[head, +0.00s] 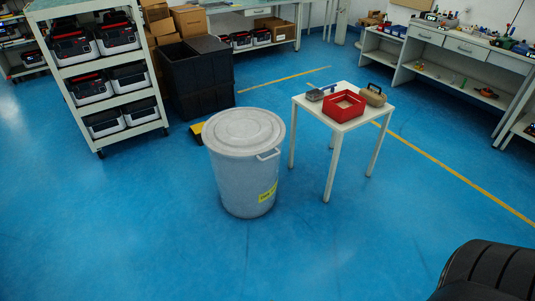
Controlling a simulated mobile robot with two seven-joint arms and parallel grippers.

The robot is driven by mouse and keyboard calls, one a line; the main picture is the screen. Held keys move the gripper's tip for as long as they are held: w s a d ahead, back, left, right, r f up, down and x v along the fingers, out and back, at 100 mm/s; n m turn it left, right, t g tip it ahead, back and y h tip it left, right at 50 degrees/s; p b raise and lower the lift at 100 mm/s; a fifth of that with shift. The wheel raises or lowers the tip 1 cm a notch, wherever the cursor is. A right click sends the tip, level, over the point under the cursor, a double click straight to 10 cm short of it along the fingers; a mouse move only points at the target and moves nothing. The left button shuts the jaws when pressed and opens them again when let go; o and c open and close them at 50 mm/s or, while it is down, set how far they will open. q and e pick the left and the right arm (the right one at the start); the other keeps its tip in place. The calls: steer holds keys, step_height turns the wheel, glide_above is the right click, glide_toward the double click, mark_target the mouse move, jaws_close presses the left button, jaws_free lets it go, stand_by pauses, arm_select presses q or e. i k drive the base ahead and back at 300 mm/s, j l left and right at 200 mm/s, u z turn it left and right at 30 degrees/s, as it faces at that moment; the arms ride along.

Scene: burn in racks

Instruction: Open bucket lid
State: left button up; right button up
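A grey bucket (243,185) stands upright on the blue floor in the middle of the head view. Its round grey lid (244,130) sits flat on top and covers the opening. A handle (268,155) shows at the upper right of the bucket, and a yellow label (268,193) is on its lower right side. Neither of my grippers is in view. A dark ribbed part at the lower right corner may be part of my own body.
A white rack (93,75) with battery-like units is at left. Black crates (197,80) stand behind the bucket. The floor in front is clear.

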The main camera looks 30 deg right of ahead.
mark_target(246, 132)
steer(key=i+l, duration=0.25)
steer(key=l, duration=0.15)
steer(key=i+l, duration=0.2)
steer(key=l, duration=0.2)
steer(key=i+l, duration=0.25)
steer(key=l, duration=0.2)
steer(key=i+l, duration=0.2)
steer(key=l, duration=0.2)
steer(key=i+l, duration=0.25)
steer(key=l, duration=0.15)
